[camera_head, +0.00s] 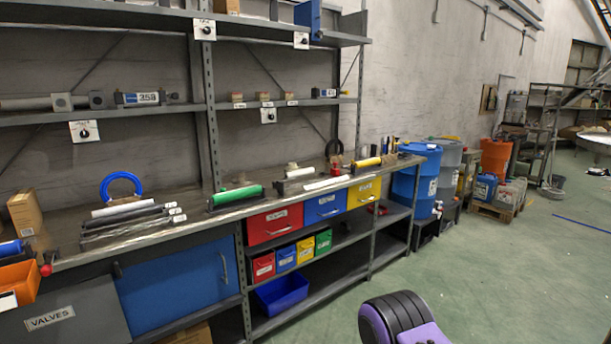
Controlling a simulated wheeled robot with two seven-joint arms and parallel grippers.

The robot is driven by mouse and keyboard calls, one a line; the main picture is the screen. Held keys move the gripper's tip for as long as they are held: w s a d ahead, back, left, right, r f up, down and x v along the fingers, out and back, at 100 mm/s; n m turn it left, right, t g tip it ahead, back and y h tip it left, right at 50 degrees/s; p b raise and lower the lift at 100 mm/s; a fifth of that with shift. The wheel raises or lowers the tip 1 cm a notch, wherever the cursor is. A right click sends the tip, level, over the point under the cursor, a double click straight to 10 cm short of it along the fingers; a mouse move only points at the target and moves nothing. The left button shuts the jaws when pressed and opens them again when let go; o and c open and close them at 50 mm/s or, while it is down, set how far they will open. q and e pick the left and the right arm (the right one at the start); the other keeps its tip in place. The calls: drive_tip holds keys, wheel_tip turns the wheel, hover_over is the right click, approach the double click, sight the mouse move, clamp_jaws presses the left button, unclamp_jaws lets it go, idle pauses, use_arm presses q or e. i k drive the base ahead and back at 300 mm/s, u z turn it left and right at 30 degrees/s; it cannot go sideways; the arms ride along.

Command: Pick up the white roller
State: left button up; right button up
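Several white cylinders lie on the long grey workbench (215,218), and I cannot tell which one the task means. One white roller (124,207) lies at the left, behind dark bars with white tags and in front of a blue ring. Another white roller (300,172) lies farther right, in what looks like a dark holder. A plain white bar (327,183) lies by the bench's front edge above the blue drawer. A green roller (237,195) and a yellow roller (367,162) lie on the same bench. Neither of my grippers is in view.
Shelves with parts stand above the bench. Red (274,223), blue (325,206) and yellow (364,191) drawers sit under its top. A blue barrel (415,185) stands at its right end. The green floor (480,270) in front is open. A black and purple part of mine shows at bottom.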

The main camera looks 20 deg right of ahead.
sight(306, 171)
drive_tip(key=z, duration=1.4)
drive_tip(key=i, duration=2.85)
drive_tip(key=u, duration=0.3)
